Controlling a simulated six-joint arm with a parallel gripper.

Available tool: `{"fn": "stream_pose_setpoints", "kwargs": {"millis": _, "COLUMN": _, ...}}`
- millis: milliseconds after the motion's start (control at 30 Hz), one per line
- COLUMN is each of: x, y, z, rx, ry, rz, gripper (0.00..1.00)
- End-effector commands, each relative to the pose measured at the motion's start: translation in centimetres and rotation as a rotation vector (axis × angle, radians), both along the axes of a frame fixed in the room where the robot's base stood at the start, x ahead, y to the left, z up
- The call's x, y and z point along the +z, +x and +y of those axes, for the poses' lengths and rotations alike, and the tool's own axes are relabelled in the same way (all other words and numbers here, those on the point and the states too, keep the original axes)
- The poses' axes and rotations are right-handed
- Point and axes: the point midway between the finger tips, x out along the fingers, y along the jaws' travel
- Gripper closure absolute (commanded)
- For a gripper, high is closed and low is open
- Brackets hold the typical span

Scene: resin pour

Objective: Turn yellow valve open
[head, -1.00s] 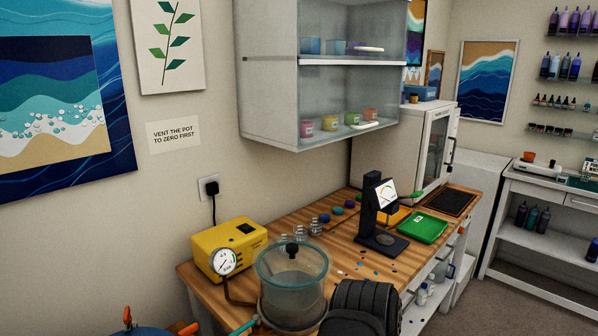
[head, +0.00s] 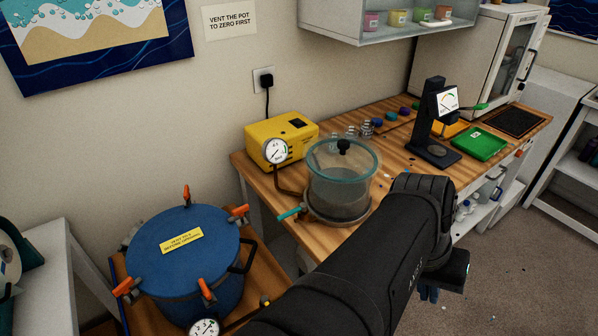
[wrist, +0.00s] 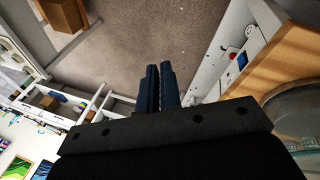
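A small yellow part, probably the yellow valve (head: 265,300), shows at the lower left in the head view. It sits beside the dial gauge (head: 205,327) of the blue pressure pot (head: 190,280), partly hidden behind my black arm. Its handle's angle is too small to tell. My gripper (head: 428,294) points down over the floor side of the bench, well right of the pot. In the wrist view its two dark blue fingers (wrist: 160,70) lie close together with nothing between them. The pot and the yellow part are not in the wrist view.
A glass vacuum chamber (head: 342,182) with a teal-handled valve (head: 291,213) stands on the wooden bench (head: 395,155). A yellow pump (head: 281,140) is behind it. Orange clamps (head: 239,211) ring the pot's lid. Open floor (head: 500,270) lies at the right.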

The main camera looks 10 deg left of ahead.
Motion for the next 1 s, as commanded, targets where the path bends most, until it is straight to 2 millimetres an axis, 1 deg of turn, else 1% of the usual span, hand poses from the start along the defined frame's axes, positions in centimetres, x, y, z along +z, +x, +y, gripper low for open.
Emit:
{"fn": "stream_pose_setpoints", "kwargs": {"millis": 100, "x": -0.4, "y": 0.1, "z": -2.1, "rx": 0.124, "ry": -0.045, "rz": 0.135, "gripper": 1.00}}
{"fn": "stream_pose_setpoints", "kwargs": {"millis": 200, "x": -0.7, "y": 0.2, "z": -3.6, "rx": 0.225, "ry": -0.072, "rz": 0.240, "gripper": 1.00}}
{"fn": "stream_pose_setpoints", "kwargs": {"millis": 267, "x": -1.0, "y": 0.6, "z": -4.1, "rx": 0.287, "ry": -0.082, "rz": 0.295, "gripper": 1.00}}
{"fn": "stream_pose_setpoints", "kwargs": {"millis": 300, "x": -1.3, "y": 1.1, "z": -4.0, "rx": 0.333, "ry": -0.084, "rz": 0.323, "gripper": 1.00}}
{"fn": "stream_pose_setpoints", "kwargs": {"millis": 467, "x": -2.7, "y": 3.3, "z": -1.6, "rx": 0.437, "ry": -0.074, "rz": 0.349, "gripper": 1.00}}
{"fn": "stream_pose_setpoints", "kwargs": {"millis": 567, "x": -3.7, "y": 4.6, "z": 0.3, "rx": 0.509, "ry": -0.066, "rz": 0.370, "gripper": 1.00}}
{"fn": "stream_pose_setpoints", "kwargs": {"millis": 667, "x": -5.0, "y": 5.9, "z": 2.6, "rx": 0.594, "ry": -0.060, "rz": 0.398, "gripper": 1.00}}
{"fn": "stream_pose_setpoints", "kwargs": {"millis": 800, "x": -6.9, "y": 7.4, "z": 6.4, "rx": 0.720, "ry": -0.056, "rz": 0.445, "gripper": 1.00}}
{"fn": "stream_pose_setpoints", "kwargs": {"millis": 1000, "x": -9.5, "y": 8.2, "z": 12.0, "rx": 0.898, "ry": -0.066, "rz": 0.518, "gripper": 1.00}}
